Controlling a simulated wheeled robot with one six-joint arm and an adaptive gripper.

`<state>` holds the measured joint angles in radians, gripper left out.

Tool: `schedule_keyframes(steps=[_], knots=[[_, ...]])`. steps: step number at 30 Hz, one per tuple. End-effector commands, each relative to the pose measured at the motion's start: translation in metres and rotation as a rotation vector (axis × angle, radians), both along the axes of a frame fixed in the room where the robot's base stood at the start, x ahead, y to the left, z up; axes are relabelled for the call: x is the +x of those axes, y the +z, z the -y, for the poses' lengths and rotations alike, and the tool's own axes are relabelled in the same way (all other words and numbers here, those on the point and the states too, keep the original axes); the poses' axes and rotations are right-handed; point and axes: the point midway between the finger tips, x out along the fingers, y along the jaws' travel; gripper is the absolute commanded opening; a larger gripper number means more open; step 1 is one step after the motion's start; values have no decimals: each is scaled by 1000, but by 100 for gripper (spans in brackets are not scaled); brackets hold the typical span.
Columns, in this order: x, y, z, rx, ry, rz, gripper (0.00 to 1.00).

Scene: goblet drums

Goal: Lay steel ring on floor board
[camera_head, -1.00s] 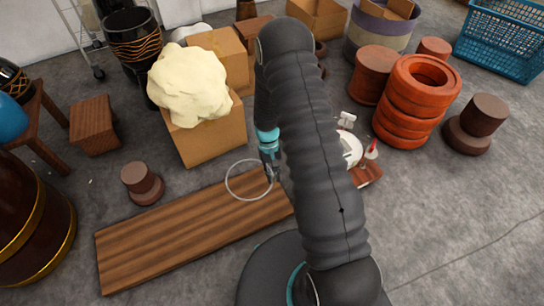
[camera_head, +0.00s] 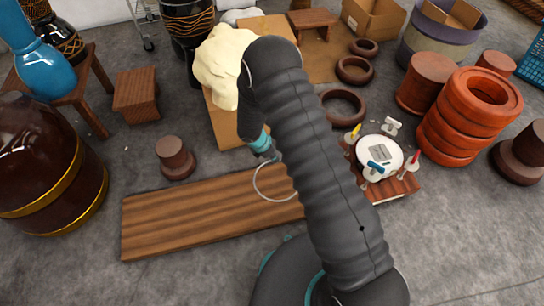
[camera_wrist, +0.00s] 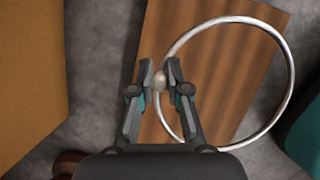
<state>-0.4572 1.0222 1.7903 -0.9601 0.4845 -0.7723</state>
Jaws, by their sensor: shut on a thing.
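The steel ring (camera_head: 256,184) is thin and silvery. In the head view, its right part is hidden behind my arm. My gripper (camera_head: 268,155) is shut on the ring's rim. In the wrist view, my fingertips (camera_wrist: 161,80) pinch the left side of the ring (camera_wrist: 290,66), and the rest extends to the right. The floor board (camera_head: 190,218) is a long brown striped plank lying on the grey floor, also below the ring in the wrist view (camera_wrist: 225,70). The ring appears above the board's right part; the exact gap cannot be told.
A cardboard box (camera_head: 222,122) with a cream lump (camera_head: 222,62) stands behind the board. A small brown drum-like piece (camera_head: 175,158) stands behind its left part. A wooden block with a white round device (camera_head: 379,153) lies right of my arm. Orange stacked rings (camera_head: 462,120) stand farther right.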

Motion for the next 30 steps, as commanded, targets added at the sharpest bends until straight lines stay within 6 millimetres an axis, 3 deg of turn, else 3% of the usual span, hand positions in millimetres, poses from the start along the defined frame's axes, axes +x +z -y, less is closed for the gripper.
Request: schedule_keyframes(steps=[11,30], knots=[[1,-16,-6,0,46,-1,0],[1,-81,-6,0,43,0,0]])
